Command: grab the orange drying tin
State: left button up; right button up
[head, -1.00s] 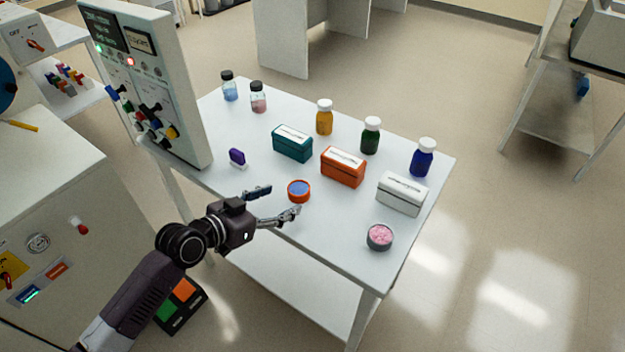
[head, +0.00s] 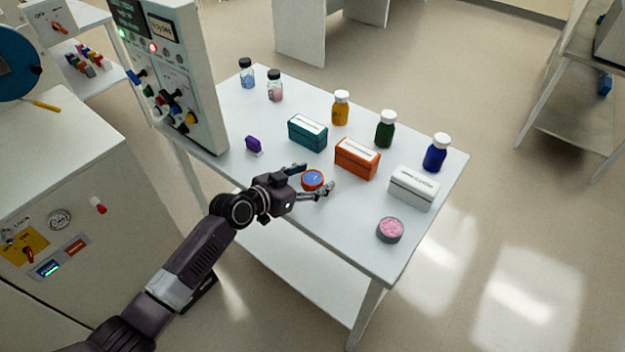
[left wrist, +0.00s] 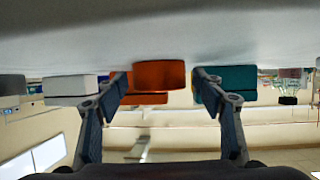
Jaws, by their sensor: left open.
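The orange drying tin (head: 313,180) is a small round tin with blue contents, standing on the white table. My left gripper (head: 316,178) is open, with its fingertips on either side of the tin. In the left wrist view the tin (left wrist: 159,74) sits between the two spread fingers of the gripper (left wrist: 160,80), with gaps on both sides. I cannot tell how deep it is between them. My right gripper is not in view.
On the table (head: 275,215), an orange box (head: 357,158) stands just behind the tin. A teal box (head: 307,132), white box (head: 412,188), purple item (head: 253,144) and tin of pink contents (head: 390,230) stand around. Several bottles line the back. A control panel (head: 180,75) rises left.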

pick_arm(q)
jog(key=c, duration=1.3)
